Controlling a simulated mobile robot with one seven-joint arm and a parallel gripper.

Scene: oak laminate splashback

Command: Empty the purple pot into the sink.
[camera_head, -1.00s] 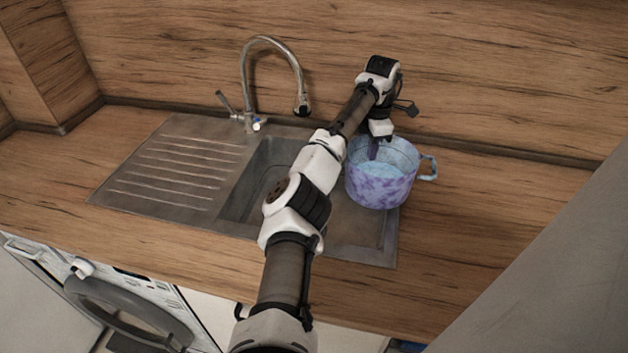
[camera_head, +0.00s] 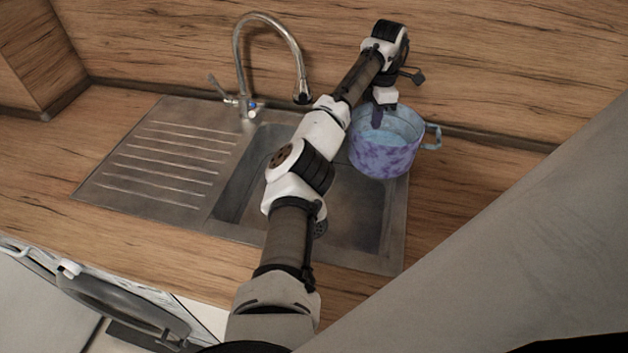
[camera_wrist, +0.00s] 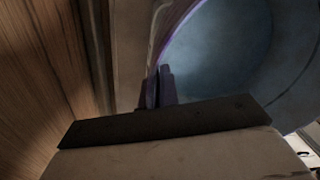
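The purple pot (camera_head: 384,160) is mottled purple and blue, with a loop handle on its right. It looks upright at the sink's back right. A pale blue surface, seemingly liquid, shows inside. My gripper (camera_head: 375,122) reaches down at the pot's back left rim. In the wrist view, the fingers of my gripper (camera_wrist: 160,88) are close together on the rim of the pot (camera_wrist: 225,60), whose dark blue inside fills the upper right. The steel sink (camera_head: 355,225) has its basin in front and left of the pot; my arm hides part of it.
A tall curved tap (camera_head: 240,65) rises behind the basin, its spout end left of my forearm. The ribbed drainboard (camera_head: 165,165) is clear. The wood splashback (camera_head: 480,60) stands close behind the pot. A large grey surface covers the lower right.

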